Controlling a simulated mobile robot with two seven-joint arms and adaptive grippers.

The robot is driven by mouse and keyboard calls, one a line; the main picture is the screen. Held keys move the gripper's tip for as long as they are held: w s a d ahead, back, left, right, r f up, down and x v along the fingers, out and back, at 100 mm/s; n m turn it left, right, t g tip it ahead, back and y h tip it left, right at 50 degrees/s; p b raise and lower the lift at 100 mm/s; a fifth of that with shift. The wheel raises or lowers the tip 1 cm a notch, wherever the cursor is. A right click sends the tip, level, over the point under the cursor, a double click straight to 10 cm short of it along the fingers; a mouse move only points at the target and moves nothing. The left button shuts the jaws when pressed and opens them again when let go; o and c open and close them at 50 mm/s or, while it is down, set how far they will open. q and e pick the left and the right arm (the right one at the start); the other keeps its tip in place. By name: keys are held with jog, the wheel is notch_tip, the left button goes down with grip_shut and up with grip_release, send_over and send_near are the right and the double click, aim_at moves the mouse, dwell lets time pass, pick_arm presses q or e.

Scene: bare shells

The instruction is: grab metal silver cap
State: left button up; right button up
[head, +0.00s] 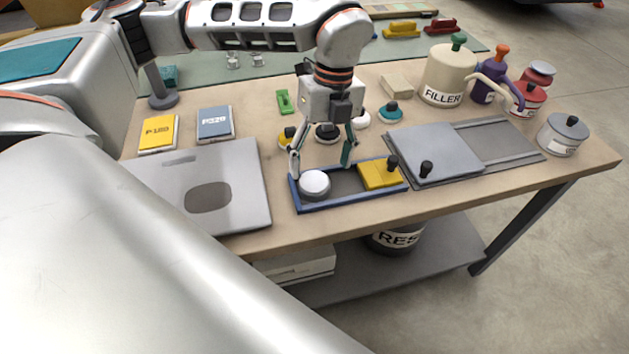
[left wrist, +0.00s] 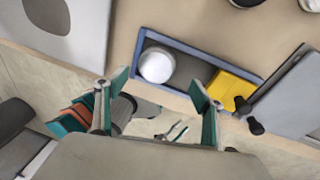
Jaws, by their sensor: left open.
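The round silver metal cap (head: 314,184) sits at the left end of a shallow blue tray (head: 345,203) near the table's front edge. The left wrist view also shows the cap (left wrist: 156,65), bright and round, in the tray's corner. My left gripper (head: 321,167) is open above the tray, fingers pointing down. One finger is at the cap's upper left, the other to its right over the tray; I cannot tell if either touches anything. In the left wrist view the open fingertips (left wrist: 160,88) stand apart, with the cap ahead between them. My right gripper is not in view.
A yellow block (head: 380,174) with a dark knob fills the tray's right end. A grey panel (head: 435,152) with dark knobs lies to the right, a grey plate (head: 208,193) to the left. Small pucks stand behind the gripper. A FILLER container (head: 447,75) stands at the back right.

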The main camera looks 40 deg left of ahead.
aim_at(315, 180)
pick_arm(q)
jog(key=f, duration=0.2)
jog(key=s+f, duration=0.1)
jog(key=shift+a+f, duration=0.3)
jog(key=shift+a, duration=0.05)
jog(key=shift+f, duration=0.5)
jog(key=c, duration=1.2)
jog(key=shift+r, duration=0.1)
jog(key=shift+c, duration=0.2)
